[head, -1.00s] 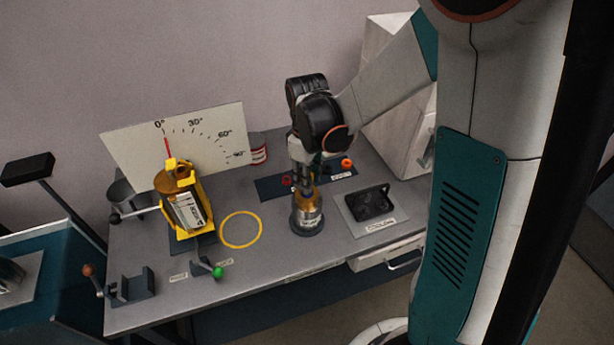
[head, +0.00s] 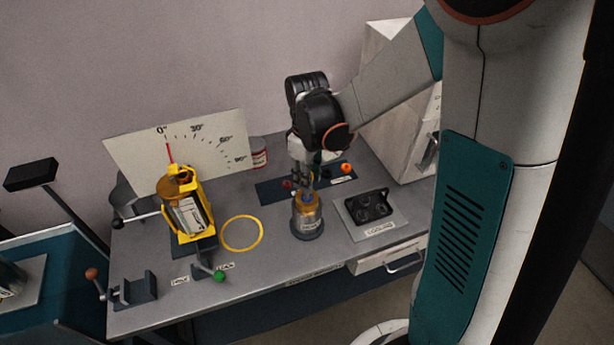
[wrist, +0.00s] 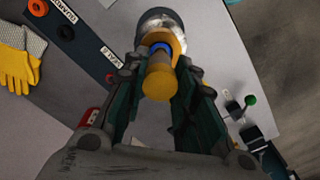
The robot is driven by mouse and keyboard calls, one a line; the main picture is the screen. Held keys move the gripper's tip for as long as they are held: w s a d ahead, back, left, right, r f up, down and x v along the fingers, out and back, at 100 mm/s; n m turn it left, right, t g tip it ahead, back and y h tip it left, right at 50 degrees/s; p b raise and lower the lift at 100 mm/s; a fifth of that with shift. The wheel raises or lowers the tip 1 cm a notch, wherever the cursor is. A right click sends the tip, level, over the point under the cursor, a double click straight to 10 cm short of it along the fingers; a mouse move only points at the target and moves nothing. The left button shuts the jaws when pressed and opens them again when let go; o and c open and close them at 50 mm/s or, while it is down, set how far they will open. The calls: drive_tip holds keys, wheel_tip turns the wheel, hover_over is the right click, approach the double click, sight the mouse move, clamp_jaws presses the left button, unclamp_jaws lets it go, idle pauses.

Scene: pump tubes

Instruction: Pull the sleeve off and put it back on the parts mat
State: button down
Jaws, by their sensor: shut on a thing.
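My gripper (head: 303,181) is shut on an amber sleeve (wrist: 160,80), which shows between the fingers in the wrist view. It is just above a silver canister (head: 307,222) with a brass top. A blue part (head: 308,198) shows at the top of the canister in the head view. The gap between sleeve and canister is hard to judge, and the fingers mostly hide the sleeve in the head view. The dark parts mat (head: 270,191) lies behind the canister. It also shows in the wrist view (wrist: 85,45), with an orange ring (wrist: 38,7) and a dark red ring.
A yellow stand (head: 205,226) with a tilted canister and an angle board (head: 190,148) stand at the left. A yellow circle (head: 242,246) marks bare table. A plate with a black holder (head: 370,206) is right of the canister. A cabinet stands at the back right.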

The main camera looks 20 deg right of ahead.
drive_tip(key=shift+r+p, duration=0.9)
drive_tip(key=shift+r, duration=0.55)
